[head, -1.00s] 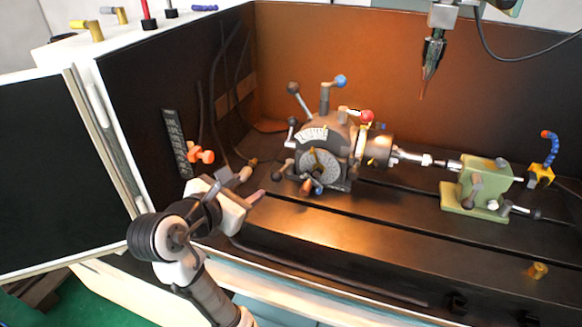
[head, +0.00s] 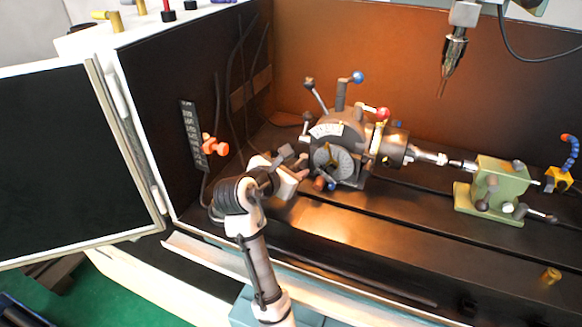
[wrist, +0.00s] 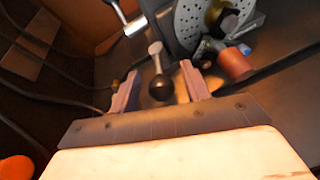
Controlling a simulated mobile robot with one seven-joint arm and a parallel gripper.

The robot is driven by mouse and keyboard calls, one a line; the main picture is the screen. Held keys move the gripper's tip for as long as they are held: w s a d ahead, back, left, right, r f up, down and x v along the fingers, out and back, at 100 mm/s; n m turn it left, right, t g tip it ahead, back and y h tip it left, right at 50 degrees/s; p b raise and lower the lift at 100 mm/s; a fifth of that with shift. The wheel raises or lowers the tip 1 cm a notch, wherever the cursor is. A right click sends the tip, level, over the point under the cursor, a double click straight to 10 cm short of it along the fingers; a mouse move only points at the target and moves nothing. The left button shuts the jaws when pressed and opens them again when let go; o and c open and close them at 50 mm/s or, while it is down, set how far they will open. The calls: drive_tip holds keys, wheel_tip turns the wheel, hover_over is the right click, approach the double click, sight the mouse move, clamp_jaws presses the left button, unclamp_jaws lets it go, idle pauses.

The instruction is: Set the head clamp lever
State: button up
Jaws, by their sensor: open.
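The dark grey indexing head (head: 338,130) stands on the machine bed with several levers and a round dial plate (head: 333,160) on its near face. A short lever with a black ball knob (wrist: 162,88) shows between my open fingers in the wrist view; contact cannot be told. My gripper (wrist: 160,70) is open and empty, at the head's lower left side in the head view (head: 296,162), where it hides part of that side. Other levers on the head have a dark knob (head: 309,83), a blue ball (head: 357,77) and a red ball (head: 383,113). No label shows which is the clamp lever.
A green tailstock (head: 498,187) stands to the right on the slotted bed. A spindle with a pointed tool (head: 452,60) hangs above. An orange knob (head: 216,147) sits on the left wall. A copper-coloured cylinder (wrist: 236,64) is close to my right finger.

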clamp_jaws()
idle(0.3)
